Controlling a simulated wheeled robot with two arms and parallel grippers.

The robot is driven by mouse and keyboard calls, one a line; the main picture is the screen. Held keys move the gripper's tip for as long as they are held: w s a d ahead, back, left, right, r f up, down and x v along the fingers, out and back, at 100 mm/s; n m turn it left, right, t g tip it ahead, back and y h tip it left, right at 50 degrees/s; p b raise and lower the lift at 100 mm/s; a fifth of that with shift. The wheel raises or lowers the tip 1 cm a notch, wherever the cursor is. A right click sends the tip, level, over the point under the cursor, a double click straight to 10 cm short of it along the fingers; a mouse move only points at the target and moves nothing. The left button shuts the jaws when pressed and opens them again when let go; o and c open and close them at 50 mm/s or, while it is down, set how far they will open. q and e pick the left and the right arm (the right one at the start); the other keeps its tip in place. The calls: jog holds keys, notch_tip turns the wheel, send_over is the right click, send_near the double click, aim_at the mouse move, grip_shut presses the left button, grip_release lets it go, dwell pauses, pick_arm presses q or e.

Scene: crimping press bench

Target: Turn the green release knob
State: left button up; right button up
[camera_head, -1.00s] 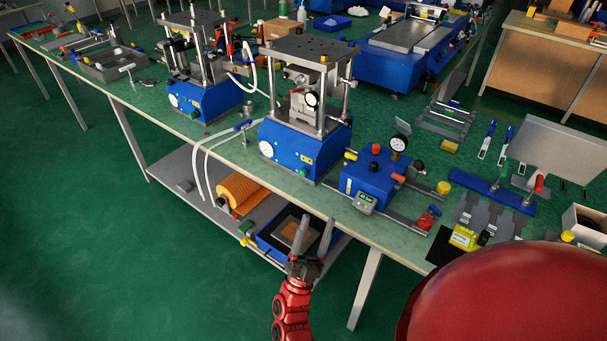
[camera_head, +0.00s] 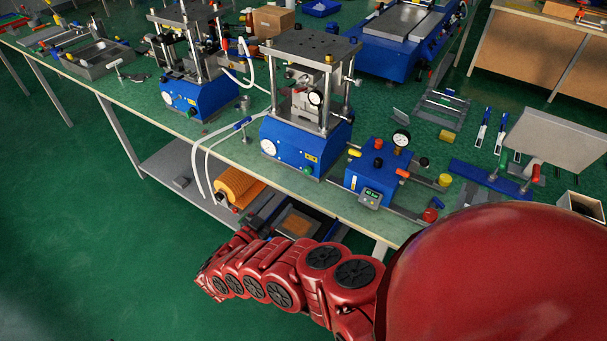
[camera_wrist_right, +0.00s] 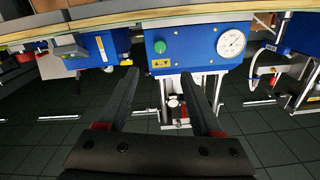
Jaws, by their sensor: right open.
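The green release knob (camera_head: 309,169) is on the front of the blue press base (camera_head: 290,148), right of its round white gauge (camera_head: 268,147). In the right wrist view, which shows the bench upside down, the green knob (camera_wrist_right: 160,46) lies beyond the fingertips, between their lines. My right gripper (camera_wrist_right: 160,78) is open and empty, its two dark fingers spread and apart from the knob. In the head view my red right arm reaches left in front of the bench, with the gripper small and partly hidden near the lower shelf. My left gripper is not in view.
A second blue press (camera_head: 195,100) stands to the left. The floor in front is clear.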

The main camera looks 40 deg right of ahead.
aim_at(306, 172)
jog(key=b+x, duration=0.2)
jog(key=x, duration=1.2)
jog(key=shift+w+d, duration=0.15)
jog(key=shift+d, duration=0.2)
jog(key=shift+c, duration=0.4)
grip_shut()
